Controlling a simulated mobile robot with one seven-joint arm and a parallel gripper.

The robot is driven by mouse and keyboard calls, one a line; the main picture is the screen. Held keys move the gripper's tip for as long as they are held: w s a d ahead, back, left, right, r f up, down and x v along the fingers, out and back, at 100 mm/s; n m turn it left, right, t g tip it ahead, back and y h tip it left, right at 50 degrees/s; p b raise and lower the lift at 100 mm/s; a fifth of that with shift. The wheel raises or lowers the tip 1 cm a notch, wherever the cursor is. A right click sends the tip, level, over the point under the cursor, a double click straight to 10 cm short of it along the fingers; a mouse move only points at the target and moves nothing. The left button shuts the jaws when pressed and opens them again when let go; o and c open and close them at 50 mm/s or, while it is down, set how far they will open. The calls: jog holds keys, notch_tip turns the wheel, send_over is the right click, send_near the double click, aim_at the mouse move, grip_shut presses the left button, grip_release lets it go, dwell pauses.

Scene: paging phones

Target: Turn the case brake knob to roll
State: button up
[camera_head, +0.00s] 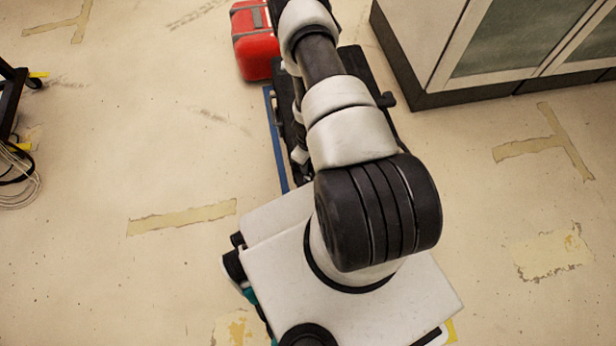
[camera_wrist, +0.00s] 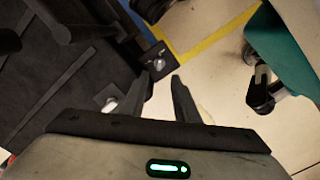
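A black case or cart with rails and a knob at its corner (camera_head: 357,66) lies mostly hidden behind my arm in the head view. In the wrist view the dark case (camera_wrist: 60,90) fills the left side. Two silvery round fittings on dark square plates show there, one at the lower corner (camera_wrist: 110,104) and one near my fingertips (camera_wrist: 159,64). I cannot tell which, if either, is the brake knob, and no marking is readable. My gripper (camera_wrist: 160,77) is open, with nothing visible between its fingers. Its tips are close to the upper fitting; contact cannot be told.
A red box (camera_head: 254,42) stands at the far end of the black case. A cabinet with glass doors (camera_head: 520,38) is at the upper right. A black stand with cables (camera_head: 14,130) is at the left edge. Open floor (camera_head: 120,150) lies left and right.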

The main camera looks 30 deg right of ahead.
aim_at(308, 179)
notch_tip(308, 179, down, 10)
jog(key=b, duration=0.3)
jog(key=shift+f, duration=0.25)
grip_shut()
